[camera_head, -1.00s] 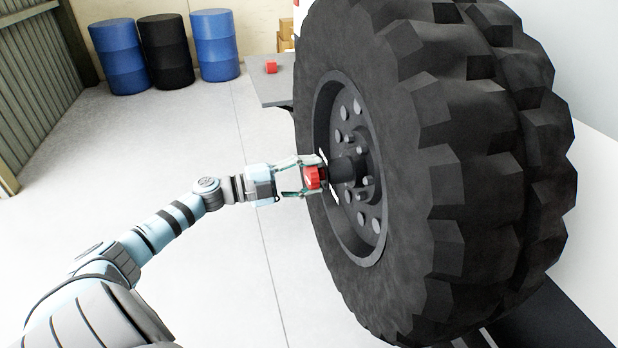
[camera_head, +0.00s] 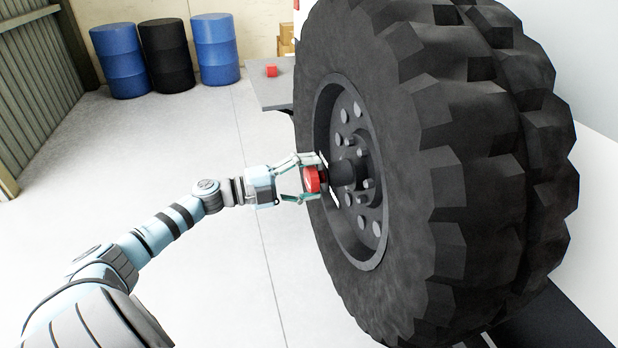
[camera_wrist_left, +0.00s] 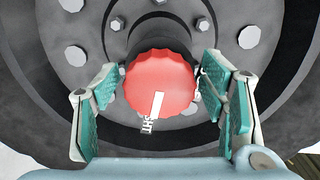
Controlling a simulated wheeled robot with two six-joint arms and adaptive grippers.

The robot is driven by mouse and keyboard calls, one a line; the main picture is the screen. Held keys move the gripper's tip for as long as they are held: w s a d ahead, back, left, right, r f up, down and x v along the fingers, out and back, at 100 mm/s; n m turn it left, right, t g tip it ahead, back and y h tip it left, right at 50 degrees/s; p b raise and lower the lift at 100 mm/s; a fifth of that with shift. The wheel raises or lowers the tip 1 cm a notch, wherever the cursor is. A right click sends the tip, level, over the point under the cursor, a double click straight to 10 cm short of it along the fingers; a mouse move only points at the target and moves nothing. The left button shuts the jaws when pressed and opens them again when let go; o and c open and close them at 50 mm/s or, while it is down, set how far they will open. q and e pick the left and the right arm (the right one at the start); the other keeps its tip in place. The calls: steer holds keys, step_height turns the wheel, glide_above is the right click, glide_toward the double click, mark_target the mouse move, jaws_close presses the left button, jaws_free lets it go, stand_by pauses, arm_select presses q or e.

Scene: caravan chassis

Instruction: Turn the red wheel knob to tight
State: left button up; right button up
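The red wheel knob (camera_head: 311,180) sits at the hub of the big black wheel. In the left wrist view the knob (camera_wrist_left: 160,83) has a scalloped edge and a white pointer line slanting down toward its lower rim. White letters (camera_wrist_left: 147,124), partly hidden and seemingly ending in "HT", lie just below the pointer's end. My left gripper (camera_head: 312,178) is at the knob, with its fingers spread on either side. In the wrist view its teal pads (camera_wrist_left: 164,98) flank the knob, spread apart and not visibly clamped on it. My right gripper is not in view.
The treaded tyre (camera_head: 440,150) fills the right side. A grey table (camera_head: 272,92) with a small red object (camera_head: 271,71) stands behind. Blue barrels (camera_head: 215,50) and a black barrel (camera_head: 166,55) are at the back. The floor left of the wheel is clear.

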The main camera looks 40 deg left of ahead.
arm_select(q)
steer(key=v, duration=0.7)
steer(key=shift+s, duration=0.25)
steer(key=shift+a, duration=0.2)
